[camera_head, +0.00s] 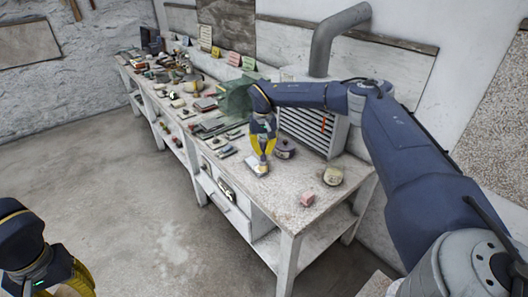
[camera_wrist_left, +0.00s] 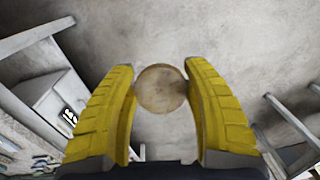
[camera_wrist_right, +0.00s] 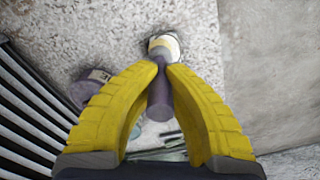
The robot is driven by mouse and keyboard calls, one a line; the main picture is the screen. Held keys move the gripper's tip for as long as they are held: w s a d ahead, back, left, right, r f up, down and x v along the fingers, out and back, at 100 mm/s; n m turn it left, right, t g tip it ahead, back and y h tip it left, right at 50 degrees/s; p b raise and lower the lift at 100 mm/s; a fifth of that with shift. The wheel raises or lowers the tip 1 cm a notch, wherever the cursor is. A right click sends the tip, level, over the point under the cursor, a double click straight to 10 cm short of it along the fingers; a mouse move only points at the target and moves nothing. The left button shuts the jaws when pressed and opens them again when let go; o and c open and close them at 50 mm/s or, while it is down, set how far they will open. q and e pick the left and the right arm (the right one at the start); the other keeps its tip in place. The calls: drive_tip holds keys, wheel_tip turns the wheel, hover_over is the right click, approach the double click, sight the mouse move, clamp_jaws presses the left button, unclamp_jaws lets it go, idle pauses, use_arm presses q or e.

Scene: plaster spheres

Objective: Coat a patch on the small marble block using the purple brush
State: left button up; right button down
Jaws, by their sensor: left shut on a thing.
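My right gripper (camera_head: 262,148) is over the worktable, shut on the purple brush (camera_wrist_right: 160,98), which points down. A small pale block (camera_head: 257,166), which looks like the marble block, lies on the table under the gripper. In the right wrist view a whitish piece (camera_wrist_right: 165,42) shows just beyond the fingertips; I cannot tell if the bristles touch it. My left gripper (camera_wrist_left: 160,92) is shut on a round, tan, wood-like piece (camera_wrist_left: 161,89), away from the table above the floor. In the head view the left gripper is cut off at the bottom left.
A dark purple jar (camera_head: 285,149) stands just right of my right gripper, before a slatted grey unit (camera_head: 312,130). Many small items crowd the far end. The floor is clear.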

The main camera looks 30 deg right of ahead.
drive_tip(key=shift+w, duration=0.6)
drive_tip(key=shift+s, duration=0.1)
drive_tip(key=shift+s+r, duration=0.6)
drive_tip(key=shift+r, duration=0.05)
drive_tip(key=shift+f, duration=0.7)
idle(0.5)
drive_tip(key=shift+s, duration=0.25)
drive_tip(key=shift+s, duration=0.5)
